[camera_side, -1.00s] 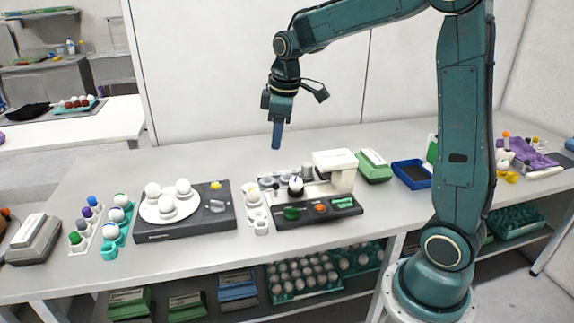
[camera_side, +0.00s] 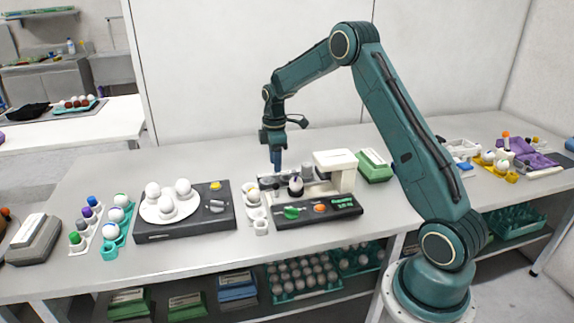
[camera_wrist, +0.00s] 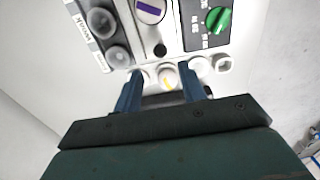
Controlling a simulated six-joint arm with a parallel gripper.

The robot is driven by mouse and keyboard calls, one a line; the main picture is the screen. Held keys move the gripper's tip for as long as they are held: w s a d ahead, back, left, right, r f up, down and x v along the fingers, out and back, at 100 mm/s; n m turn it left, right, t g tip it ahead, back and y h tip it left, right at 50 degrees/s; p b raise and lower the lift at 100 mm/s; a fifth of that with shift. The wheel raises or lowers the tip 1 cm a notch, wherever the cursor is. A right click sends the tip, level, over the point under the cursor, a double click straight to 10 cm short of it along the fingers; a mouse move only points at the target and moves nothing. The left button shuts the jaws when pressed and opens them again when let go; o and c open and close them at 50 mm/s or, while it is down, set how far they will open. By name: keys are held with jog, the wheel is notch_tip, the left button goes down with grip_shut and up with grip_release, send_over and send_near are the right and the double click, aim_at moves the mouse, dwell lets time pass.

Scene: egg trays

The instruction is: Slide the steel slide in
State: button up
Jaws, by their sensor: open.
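The tester has a black base (camera_side: 345,210), a white head (camera_side: 335,160) and a green knob (camera_side: 292,212). A pale metal plate, apparently the steel slide (camera_wrist: 136,32), extends toward me in the wrist view with a small black knob (camera_wrist: 160,50) near its end. An egg with a dark mark (camera_wrist: 150,9) sits over it; this egg also shows in the side view (camera_side: 296,186). My gripper (camera_side: 277,167) points down above the tester's left end. In the wrist view my gripper (camera_wrist: 162,88) has its blue fingers apart, short of the black knob, with nothing held.
A small white tray with eggs (camera_side: 257,209) stands left of the tester. Grey cups (camera_wrist: 117,56) line its back side. A black device (camera_side: 225,222) with eggs on a white disc is farther left. A green box (camera_side: 375,170) stands right. The bench behind is clear.

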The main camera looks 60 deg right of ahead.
aim_at(276, 183)
jog(key=shift+f, duration=0.1)
jog(key=shift+f, duration=4.4)
jog(key=shift+f, duration=0.45)
jog(key=c, duration=0.8)
jog(key=shift+s, duration=0.1)
jog(key=shift+s+d+r, duration=0.1)
jog(key=shift+s+d, duration=2.95)
jog(key=shift+d, duration=0.15)
jog(key=o, duration=0.8)
jog(key=shift+a, duration=0.1)
